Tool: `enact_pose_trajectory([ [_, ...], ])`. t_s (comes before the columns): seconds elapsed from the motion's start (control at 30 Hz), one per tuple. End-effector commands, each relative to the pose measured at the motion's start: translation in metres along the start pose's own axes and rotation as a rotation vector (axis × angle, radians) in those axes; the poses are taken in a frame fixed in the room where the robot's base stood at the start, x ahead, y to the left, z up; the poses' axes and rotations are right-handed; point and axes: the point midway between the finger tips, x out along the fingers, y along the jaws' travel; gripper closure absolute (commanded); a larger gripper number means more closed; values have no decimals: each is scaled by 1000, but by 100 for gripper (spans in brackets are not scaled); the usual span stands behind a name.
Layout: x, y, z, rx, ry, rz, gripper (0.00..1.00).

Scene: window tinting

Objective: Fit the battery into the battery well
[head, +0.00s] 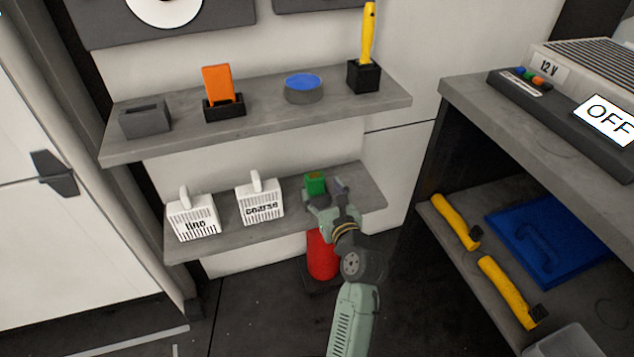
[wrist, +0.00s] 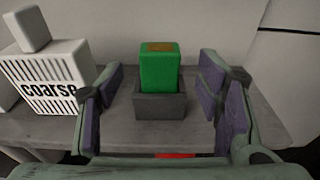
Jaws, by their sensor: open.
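A green block with a brown patch on top, which looks like the battery (wrist: 160,72), stands upright in a small grey open-topped holder (wrist: 160,106), which may be the battery well. In the head view the green block (head: 315,184) is on the lower shelf, partly covered by my gripper (head: 333,188). In the wrist view my gripper (wrist: 160,78) is open, with one finger on each side of the block and clear gaps to both sides. Nothing is held. How deep the block sits in the holder is hidden by its front wall.
White "coarse" (head: 261,206) and "fine" (head: 194,220) boxes stand left on the lower shelf (head: 357,183). The upper shelf (head: 262,110) holds a slotted grey block (head: 146,118) and several other items. A red cylinder (head: 321,256) stands below. A workbench (head: 540,135) is at right.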

Motion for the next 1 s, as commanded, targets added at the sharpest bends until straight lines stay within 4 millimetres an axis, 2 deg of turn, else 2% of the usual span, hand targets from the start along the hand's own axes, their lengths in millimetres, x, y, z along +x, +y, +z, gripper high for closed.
enact_pose_trajectory([
  [0.1, -25, -1, -1, 0, 1, -2, 40],
  [0.3, -48, 0, 0, 1, 0, 0, 40],
  [1.0, -53, 0, 0, 0, 0, 0, 40],
])
